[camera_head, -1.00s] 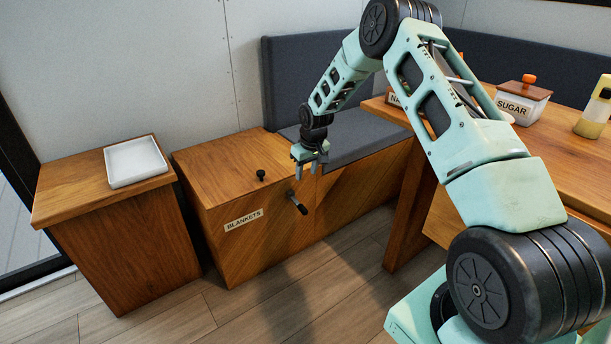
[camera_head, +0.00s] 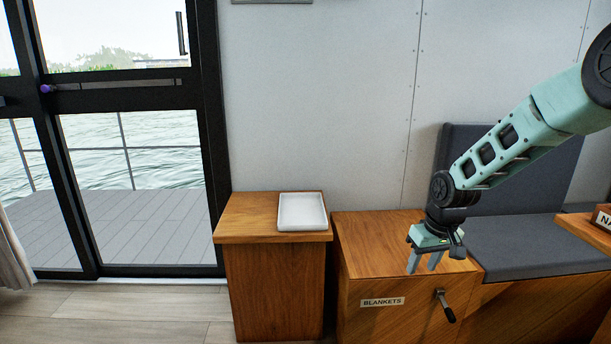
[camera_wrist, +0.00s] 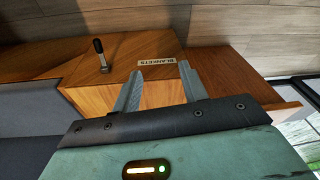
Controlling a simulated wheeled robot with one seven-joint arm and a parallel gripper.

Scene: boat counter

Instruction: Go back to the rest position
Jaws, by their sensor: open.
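My gripper (camera_head: 425,262) is open and empty in the head view, in front of and above the wooden box labelled BLANKETS (camera_head: 383,302). Its two fingers point down. The wrist view also shows my gripper (camera_wrist: 162,88) with its fingers apart and nothing between them, and the blankets box (camera_wrist: 118,75) beyond them. A dark lever handle (camera_head: 446,306) is on the box's front, and it also shows in the wrist view (camera_wrist: 101,57). The knob on the lid is not visible in the head view now.
A white tray (camera_head: 302,224) lies on a wooden cabinet (camera_head: 262,238) left of the box. A grey cushioned bench (camera_head: 540,245) is to the right, with a table corner (camera_head: 585,228) at the right edge. A glass door (camera_head: 135,150) is at the left. Floor in front is clear.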

